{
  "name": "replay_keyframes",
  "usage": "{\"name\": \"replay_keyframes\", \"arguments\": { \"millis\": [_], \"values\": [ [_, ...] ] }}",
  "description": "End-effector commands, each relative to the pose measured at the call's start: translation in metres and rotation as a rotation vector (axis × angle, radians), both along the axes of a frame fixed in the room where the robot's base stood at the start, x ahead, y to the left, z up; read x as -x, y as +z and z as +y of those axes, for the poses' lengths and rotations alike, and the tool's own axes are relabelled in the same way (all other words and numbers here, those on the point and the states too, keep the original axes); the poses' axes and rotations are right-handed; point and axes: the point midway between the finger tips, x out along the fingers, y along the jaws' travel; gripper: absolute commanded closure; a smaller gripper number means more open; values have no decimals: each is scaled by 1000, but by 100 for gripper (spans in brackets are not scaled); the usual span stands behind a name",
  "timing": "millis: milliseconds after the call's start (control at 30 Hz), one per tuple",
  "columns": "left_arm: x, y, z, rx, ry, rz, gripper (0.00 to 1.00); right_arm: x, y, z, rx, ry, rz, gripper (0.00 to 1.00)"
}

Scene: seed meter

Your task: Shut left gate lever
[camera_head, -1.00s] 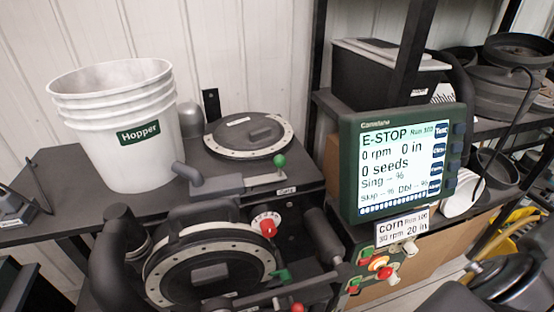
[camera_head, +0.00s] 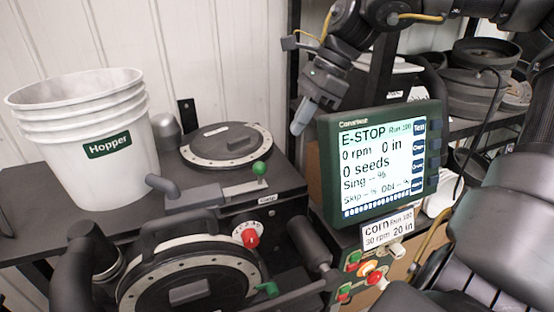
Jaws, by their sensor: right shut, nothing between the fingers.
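A lever with a green ball knob (camera_head: 259,168) stands on the black seed meter housing (camera_head: 290,180), above a small label whose text is too small to read surely. A second, green-handled piece (camera_head: 267,289) sits lower at the front, beside the round meter cover (camera_head: 190,272). I cannot tell for certain which one is the left gate lever. My right gripper (camera_head: 299,127) is shut and empty, pointing down at the left of the display, above and to the right of the green knob, apart from it. My left gripper is not in view.
A white Hopper bucket (camera_head: 78,140) stands at left. A display (camera_head: 384,160) reading E-STOP stands right of the housing, with a button box (camera_head: 363,275) below. A red knob (camera_head: 250,238) is on the housing front. Round dark parts (camera_head: 480,75) fill the back shelf.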

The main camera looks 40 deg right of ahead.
Motion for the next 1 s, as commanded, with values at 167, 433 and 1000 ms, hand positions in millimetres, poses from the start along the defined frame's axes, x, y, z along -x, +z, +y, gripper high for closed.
{"name": "replay_keyframes", "arguments": {
  "millis": [167, 433, 1000],
  "values": [
    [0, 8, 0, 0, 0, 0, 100, -5, -22, 10, -3, 2, 6, 100],
    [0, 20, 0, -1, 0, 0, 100, -15, -63, 28, -3, 0, 5, 100],
    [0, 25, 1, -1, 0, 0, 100, -21, -84, 36, -2, -2, -1, 100]
  ]
}}
